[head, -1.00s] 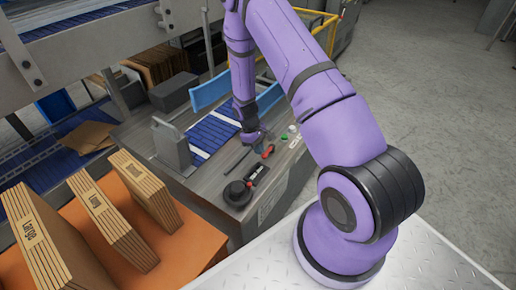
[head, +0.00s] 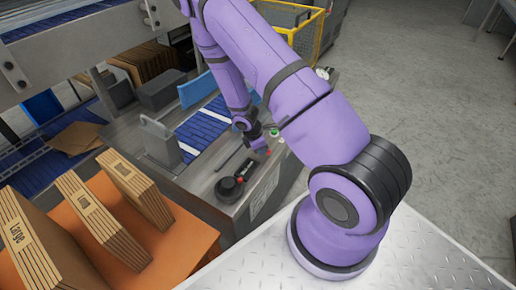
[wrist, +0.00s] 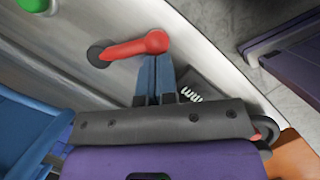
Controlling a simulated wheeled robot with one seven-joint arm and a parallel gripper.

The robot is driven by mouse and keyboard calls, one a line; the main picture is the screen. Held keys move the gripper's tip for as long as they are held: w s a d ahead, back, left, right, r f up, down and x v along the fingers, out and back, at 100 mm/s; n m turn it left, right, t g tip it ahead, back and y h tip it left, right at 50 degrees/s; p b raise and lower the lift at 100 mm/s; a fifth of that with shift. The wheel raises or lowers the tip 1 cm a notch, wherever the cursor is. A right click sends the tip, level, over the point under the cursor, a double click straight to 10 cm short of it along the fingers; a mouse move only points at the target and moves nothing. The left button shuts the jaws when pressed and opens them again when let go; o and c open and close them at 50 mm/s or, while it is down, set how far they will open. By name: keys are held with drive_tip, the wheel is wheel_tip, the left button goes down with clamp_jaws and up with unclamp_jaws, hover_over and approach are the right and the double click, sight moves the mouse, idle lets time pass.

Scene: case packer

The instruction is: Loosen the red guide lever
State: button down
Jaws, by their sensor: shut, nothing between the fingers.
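The red guide lever (wrist: 130,47) shows in the wrist view, its dark pivot at its left end and its rounded red tip at the right. In the head view only a small red part of the lever (head: 265,152) shows beside my gripper. My gripper (wrist: 155,58) has its two blue fingers together, with nothing between them. The fingertips are at or just below the lever's right end in the wrist view; I cannot tell if they touch it. In the head view my gripper (head: 258,147) is low over the machine's side, partly hiding the lever.
A green button (wrist: 34,4) lies up-left of the lever. A black labelled box (head: 247,168) and a black round knob (head: 228,190) sit nearby on the machine top. An upright grey bracket (head: 160,140) stands left. Cartons (head: 132,185) stand on an orange surface. Open floor lies right.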

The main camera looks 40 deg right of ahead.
drive_tip(key=shift+s+d+n+t, duration=0.35)
drive_tip(key=shift+d+n, duration=0.2)
drive_tip(key=shift+n, duration=0.5)
drive_tip(key=shift+s+d+n+t, duration=0.3)
drive_tip(key=shift+d+n, duration=0.25)
drive_tip(key=shift+n, duration=0.5)
drive_tip(key=shift+w+a, duration=0.1)
drive_tip(key=shift+a, duration=0.35)
drive_tip(key=a, duration=0.3)
drive_tip(key=shift+w+r, duration=0.15)
drive_tip(key=shift+r, duration=0.1)
drive_tip(key=v, duration=1)
drive_tip(key=shift+a, duration=0.15)
